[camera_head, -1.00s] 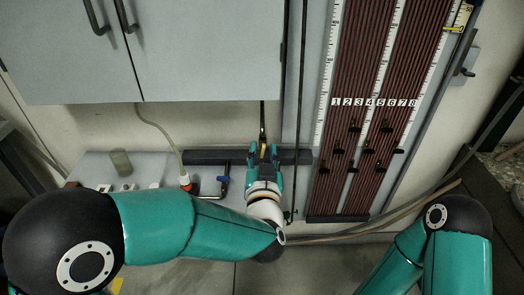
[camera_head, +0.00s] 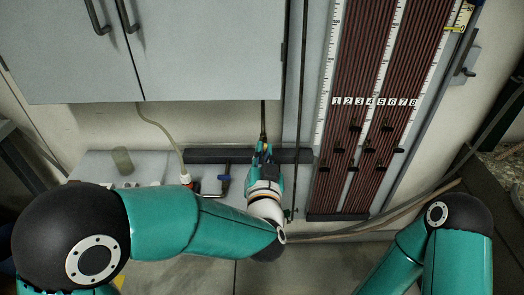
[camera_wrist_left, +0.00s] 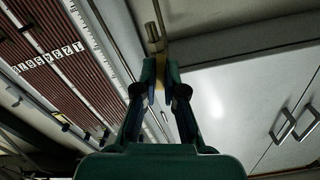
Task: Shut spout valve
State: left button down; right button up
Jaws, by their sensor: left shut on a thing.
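The spout valve (camera_head: 263,133) hangs below the grey cabinet as a thin brass-coloured pipe, in front of the wall. My left gripper (camera_head: 262,148) reaches up to its lower end and is shut on it. In the left wrist view, the fingers of my left gripper (camera_wrist_left: 162,72) are close together, with a small yellowish part between them. The brass pipe of the spout valve (camera_wrist_left: 153,38) shows just beyond the fingertips. The fingers hide most of the valve's handle, so its turn angle cannot be told. My right gripper is out of view.
The grey cabinet (camera_head: 205,55) is above the gripper. A tube board (camera_head: 372,110) with numbered scales stands to the right. A dark bar (camera_head: 215,156) runs behind the gripper.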

pick_arm(q)
jog(key=m+p, duration=0.1)
jog(key=m, duration=0.3)
jog(key=shift+d+p, duration=0.1)
jog(key=shift+p, duration=0.2)
jog(key=shift+d+f+m+p, duration=0.15)
jog(key=shift+m+p, duration=0.75)
jog(key=shift+m, duration=1.75)
jog(key=shift+f+m+p, duration=0.15)
jog(key=shift+m+p, duration=0.75)
jog(key=shift+m, duration=1.75)
jog(key=shift+s, duration=0.1)
jog(key=shift+f, duration=0.1)
jog(key=c, duration=1.3)
grip_release()
jog(key=shift+o, duration=0.2)
